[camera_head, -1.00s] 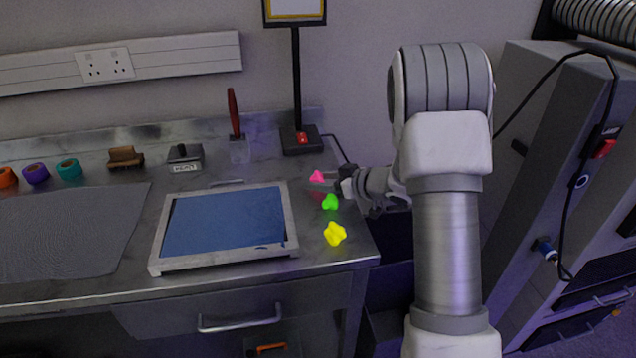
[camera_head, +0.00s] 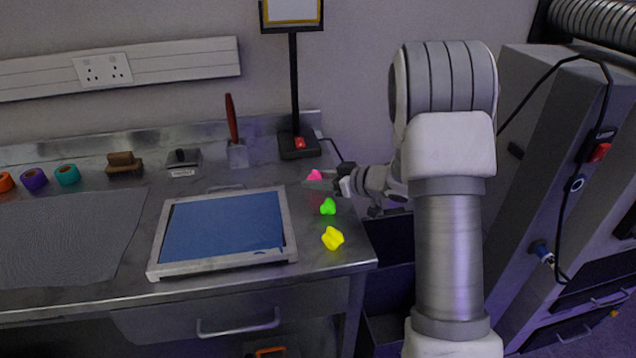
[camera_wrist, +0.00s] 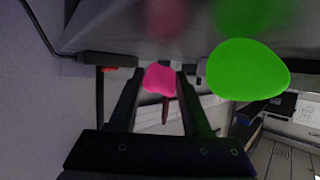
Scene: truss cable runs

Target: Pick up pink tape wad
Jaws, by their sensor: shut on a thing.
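The pink tape wad (camera_head: 315,175) is at the right end of the metal bench, in front of the black stand. In the wrist view the pink wad (camera_wrist: 159,79) sits between the two fingertips. My gripper (camera_head: 322,182) reaches in from the right and is shut on it; the fingers partly cover the wad in the head view. The wrist view shows my gripper (camera_wrist: 158,82) with a finger on each side of the wad. I cannot tell whether the wad is clear of the bench.
A green wad (camera_head: 328,206) lies close by, nearer the front; it looms beside the right finger in the wrist view (camera_wrist: 248,70). A yellow wad (camera_head: 333,238) lies farther forward. A framed blue screen (camera_head: 152,262) is to the left. The black stand (camera_head: 299,148) rises behind.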

